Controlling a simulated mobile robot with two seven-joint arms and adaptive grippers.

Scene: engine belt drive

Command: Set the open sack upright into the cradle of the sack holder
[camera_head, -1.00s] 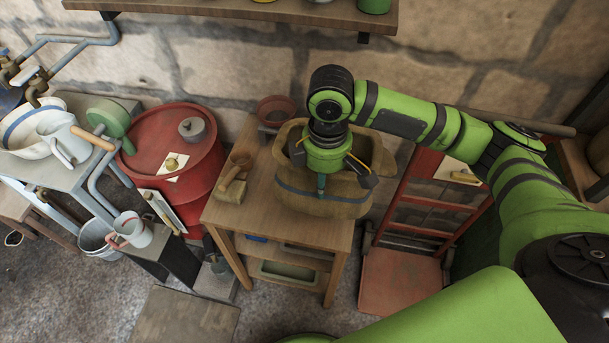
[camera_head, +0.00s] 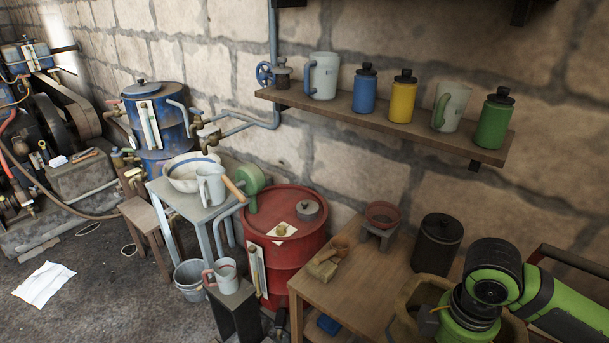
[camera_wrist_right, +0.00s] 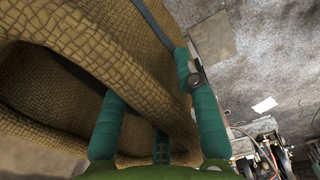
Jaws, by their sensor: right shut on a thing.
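The open sack (camera_head: 404,312) is brown woven cloth and shows only in part at the bottom right of the head view, on or just above the wooden table (camera_head: 345,285). In the right wrist view its coarse weave (camera_wrist_right: 125,50) fills the left and middle. My right gripper (camera_wrist_right: 150,80) is shut on the sack's wall, with green fingers on both sides of the cloth. In the head view the right wrist covers much of the sack, and the fingertips are hidden. I cannot make out a sack holder or its cradle. My left gripper is not in view.
A dark lidded canister (camera_head: 437,243), a small red bowl on a stand (camera_head: 382,218) and a wooden scoop (camera_head: 335,250) are near the sack. A red drum (camera_head: 285,245) stands left of the table. A shelf (camera_head: 400,125) with jugs and canisters runs above.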

